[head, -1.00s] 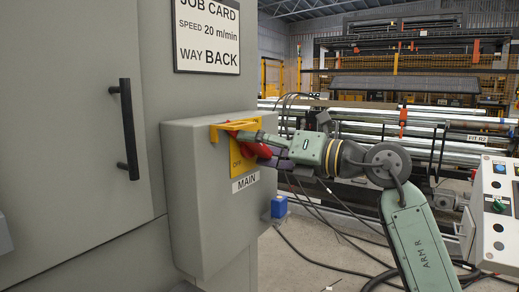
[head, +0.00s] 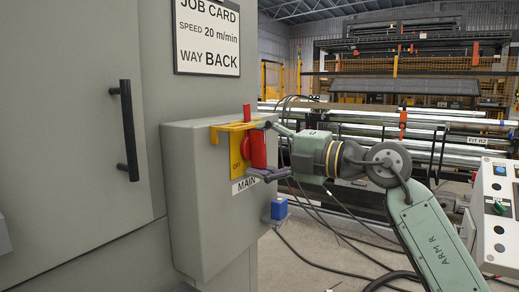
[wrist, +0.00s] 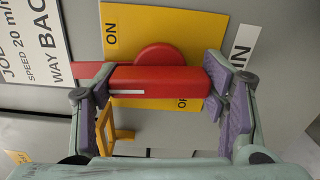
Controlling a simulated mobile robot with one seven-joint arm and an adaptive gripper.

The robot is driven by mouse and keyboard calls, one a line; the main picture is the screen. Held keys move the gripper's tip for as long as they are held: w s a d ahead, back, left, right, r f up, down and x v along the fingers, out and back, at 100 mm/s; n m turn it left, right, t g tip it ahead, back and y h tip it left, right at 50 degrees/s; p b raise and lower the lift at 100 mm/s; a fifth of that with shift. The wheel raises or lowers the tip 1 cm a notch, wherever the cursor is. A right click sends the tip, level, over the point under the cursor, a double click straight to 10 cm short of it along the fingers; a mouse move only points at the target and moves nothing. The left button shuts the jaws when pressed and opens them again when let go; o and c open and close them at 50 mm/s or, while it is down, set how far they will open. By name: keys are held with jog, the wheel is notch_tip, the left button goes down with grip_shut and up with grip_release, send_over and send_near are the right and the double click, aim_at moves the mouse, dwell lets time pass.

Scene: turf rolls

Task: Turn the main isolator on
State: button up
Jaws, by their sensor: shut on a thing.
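The main isolator is a red rotary handle (head: 258,150) on a yellow plate (head: 238,172), on the side of a grey box (head: 205,190) above a MAIN label (head: 245,183). The handle stands upright in the head view. In the wrist view, which is turned sideways, the red handle (wrist: 160,88) lies level, its white mark towards the ON end. The OFF word is partly hidden. My gripper (head: 267,150) is shut on the handle. In the wrist view its purple-padded fingers (wrist: 160,84) sit at the handle's two ends.
A yellow bracket (head: 232,127) juts out above the handle, close to my upper finger. A black door handle (head: 129,130) is on the cabinet at left. A blue socket (head: 279,208) sits below right. A control panel (head: 497,205) stands at far right.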

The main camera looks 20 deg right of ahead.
jog(key=shift+m, duration=0.6)
jog(key=o, duration=1.2)
jog(key=shift+c, duration=0.2)
jog(key=v, duration=1.2)
jog(key=shift+d, duration=0.1)
